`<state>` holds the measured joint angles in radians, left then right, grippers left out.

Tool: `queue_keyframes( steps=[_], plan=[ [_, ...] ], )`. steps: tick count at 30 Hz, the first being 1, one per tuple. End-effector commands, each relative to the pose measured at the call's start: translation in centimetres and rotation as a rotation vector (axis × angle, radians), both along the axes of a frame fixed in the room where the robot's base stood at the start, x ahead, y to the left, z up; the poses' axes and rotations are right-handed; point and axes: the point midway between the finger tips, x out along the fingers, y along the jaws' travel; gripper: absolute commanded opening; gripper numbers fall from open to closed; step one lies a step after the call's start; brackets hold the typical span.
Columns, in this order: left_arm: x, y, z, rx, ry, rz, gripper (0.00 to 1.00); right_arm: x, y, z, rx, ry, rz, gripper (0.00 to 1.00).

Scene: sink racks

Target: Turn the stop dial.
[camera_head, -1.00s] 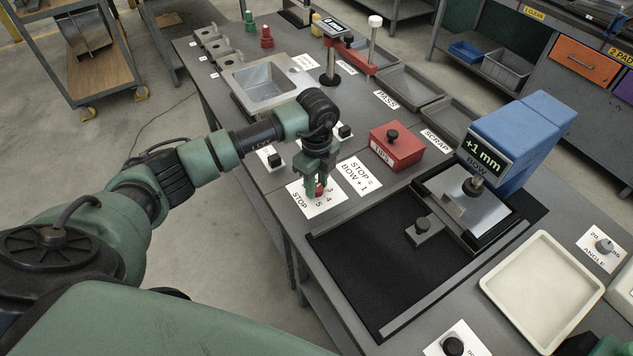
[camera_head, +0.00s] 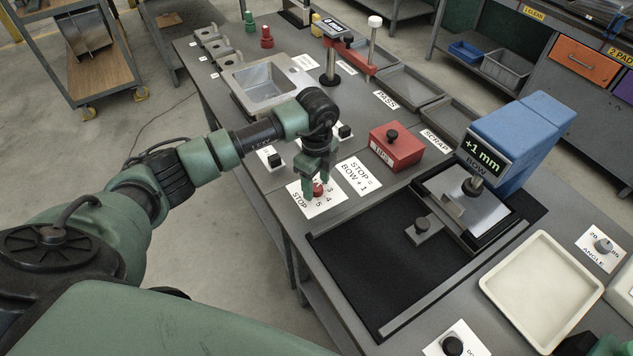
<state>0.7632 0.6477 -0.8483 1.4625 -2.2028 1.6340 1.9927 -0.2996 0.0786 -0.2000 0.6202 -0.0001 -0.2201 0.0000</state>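The stop dial (camera_head: 318,190) is a small red knob on a white card (camera_head: 306,207) marked STOP, with numbers around it; 3, 4 and 5 can be read. My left gripper (camera_head: 318,193) points down over the dial. Its fingers are apart, one on each side of the knob, with the red knob showing between them. The knob's pointer is too small to read. A card (camera_head: 358,176) beside it says STOP = BOW + 1. The blue gauge (camera_head: 520,135) shows +1 mm above the word BOW. Green parts of my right arm (camera_head: 608,346) show at the bottom right corner; its fingers are not clear.
A red block (camera_head: 396,146) with a black knob stands right of the cards. A black mat (camera_head: 385,275) with a metal fixture lies in front. A cream tray (camera_head: 487,285) and an angle dial (camera_head: 604,246) are at the right. A metal basin (camera_head: 237,88) stands behind my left gripper.

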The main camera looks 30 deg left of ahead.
Motion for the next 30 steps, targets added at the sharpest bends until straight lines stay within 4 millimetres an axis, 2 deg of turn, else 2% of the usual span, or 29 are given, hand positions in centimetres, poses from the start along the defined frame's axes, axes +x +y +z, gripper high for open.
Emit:
queue_keyframes(
  steps=[5, 8, 15, 21, 30],
  plan=[
    [-0.1, -0.1, 0.0, -0.001, 0.002, -0.001, 0.55, 0.0, 0.0, -0.1, 0.0, 0.0, 0.0, 0.52],
    [0.0, 0.0, 0.8, 0.0, 0.001, -0.002, 0.55, 0.0, -0.1, -0.4, -0.001, 0.0, 0.0, 0.52],
    [0.1, 0.0, 4.9, 0.0, -0.003, -0.002, 0.55, 0.0, -0.2, -1.4, -0.002, 0.001, 0.001, 0.52],
    [0.0, 0.0, 7.3, 0.001, -0.001, 0.0, 0.55, 0.0, -0.2, -1.9, -0.002, 0.001, 0.001, 0.52],
    [-0.1, 0.0, 7.8, 0.0, 0.001, 0.0, 0.55, 0.0, -0.2, -1.9, -0.002, 0.001, 0.001, 0.52]
  ],
)
